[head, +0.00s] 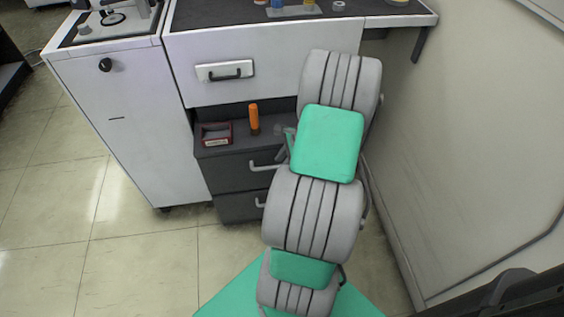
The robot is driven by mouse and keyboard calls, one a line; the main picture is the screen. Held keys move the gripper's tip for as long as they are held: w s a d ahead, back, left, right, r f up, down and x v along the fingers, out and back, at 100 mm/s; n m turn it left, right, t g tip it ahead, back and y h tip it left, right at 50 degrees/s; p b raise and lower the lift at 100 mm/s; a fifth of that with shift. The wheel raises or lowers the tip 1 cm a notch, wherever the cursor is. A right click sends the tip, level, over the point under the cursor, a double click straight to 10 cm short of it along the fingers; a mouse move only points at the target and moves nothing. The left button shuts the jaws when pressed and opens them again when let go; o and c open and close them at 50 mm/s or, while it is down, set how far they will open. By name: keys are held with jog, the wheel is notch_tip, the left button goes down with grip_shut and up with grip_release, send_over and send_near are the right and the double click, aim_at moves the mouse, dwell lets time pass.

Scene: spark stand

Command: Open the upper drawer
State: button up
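A dark grey drawer unit stands below the bench. Its upper drawer (231,177) appears closed, with a light bar handle (263,167) at its right, partly covered by my arm. Its lower drawer (234,208) also appears closed, with a similar handle (260,203). Above is a wide white drawer front (271,85) with a dark handle on a pale plate (225,71); it appears closed. My arm reaches up over the right side of the unit. Only a small part of my gripper (284,143) shows beside the arm, above the upper drawer's handle; its fingers are not clear.
An orange-handled tool (254,118) and a dark red box (215,134) stand on the drawer unit's top. A white cabinet (126,125) with a round black knob stands at left. A wall (430,150) bounds the right. The tiled floor at left is clear.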

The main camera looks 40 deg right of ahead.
grip_shut()
dwell(1.1)
